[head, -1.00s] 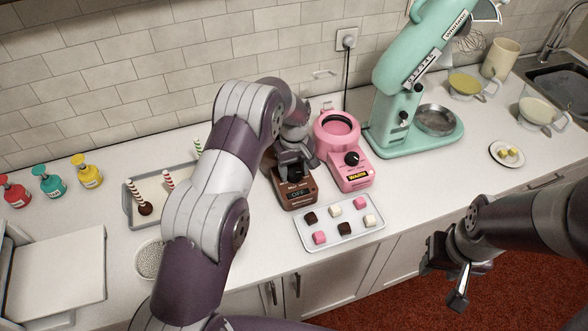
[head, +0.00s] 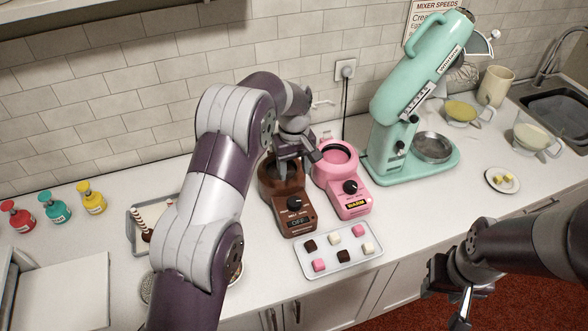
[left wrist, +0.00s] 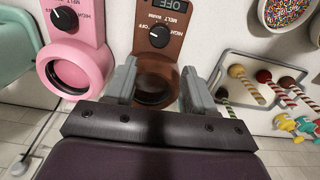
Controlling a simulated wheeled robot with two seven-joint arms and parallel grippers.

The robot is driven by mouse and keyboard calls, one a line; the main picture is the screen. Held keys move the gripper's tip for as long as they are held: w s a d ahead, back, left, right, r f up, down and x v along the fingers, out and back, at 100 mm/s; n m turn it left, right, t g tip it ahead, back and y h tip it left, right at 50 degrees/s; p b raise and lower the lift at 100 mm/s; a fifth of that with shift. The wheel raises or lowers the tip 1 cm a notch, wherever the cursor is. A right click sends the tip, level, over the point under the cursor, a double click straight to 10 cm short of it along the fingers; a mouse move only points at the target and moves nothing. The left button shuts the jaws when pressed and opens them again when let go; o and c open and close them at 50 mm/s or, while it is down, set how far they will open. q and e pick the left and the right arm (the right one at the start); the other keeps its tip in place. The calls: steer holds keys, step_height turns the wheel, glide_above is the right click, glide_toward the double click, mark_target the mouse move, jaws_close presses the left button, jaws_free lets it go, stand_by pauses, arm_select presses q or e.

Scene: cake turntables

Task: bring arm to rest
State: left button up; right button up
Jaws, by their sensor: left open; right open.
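My left gripper (head: 298,166) is open and empty above the brown melting pot (head: 296,217), partly covering its round bowl in the head view. The brown pot's dial and small display show in front of the gripper. In the left wrist view, the two fingers (left wrist: 158,84) are apart, with the brown pot's ring (left wrist: 154,88) between and beyond them. Its dial (left wrist: 160,36) is clear of the fingers. My right gripper (head: 447,303) is open and empty at the lower right, in front of the counter and over the red floor.
A pink melting pot (head: 345,190) stands close right of the brown one. A tray of small cubes (head: 340,259) lies in front. A mint mixer (head: 408,110) stands further right. Cake-pop sticks, a tray (left wrist: 292,71) and sprinkles (left wrist: 288,10) sit on the other side.

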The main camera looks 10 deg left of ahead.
arm_select(q)
steer(key=shift+w+f, duration=0.1)
stand_by(0.3)
steer(key=s+a+f+m+t+b, duration=0.1)
steer(key=s+m+b, duration=0.4)
steer(key=s, duration=2.1)
steer(key=shift+s+a+f+m+b, duration=0.35)
steer(key=shift+a+m, duration=0.25)
steer(key=shift+m, duration=0.5)
steer(key=shift+w, duration=0.15)
